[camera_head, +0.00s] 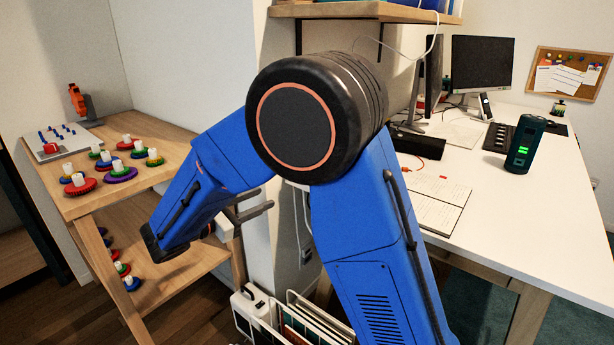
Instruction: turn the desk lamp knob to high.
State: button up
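I cannot make out a desk lamp or its knob in this view; my arm covers the middle of the picture. My gripper (256,206) shows only in part behind my blue arm, with grey finger parts pointing right. It is beside the white wall edge, between the wooden shelf and the desk. Nothing can be seen held in it, and its opening is not clear.
A wooden shelf (68,207) at left bears several coloured knobs or gears and an orange device (78,100). The white desk (520,245) at right bears monitors (482,64), an open notebook (436,200) and a dark teal cylinder (525,143). A file rack (318,326) stands below.

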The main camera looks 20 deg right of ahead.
jog(key=w+d+n+t, duration=0.1)
jog(key=w+d, duration=0.9)
jog(key=d, duration=0.3)
jog(key=shift+f, duration=0.2)
grip_shut()
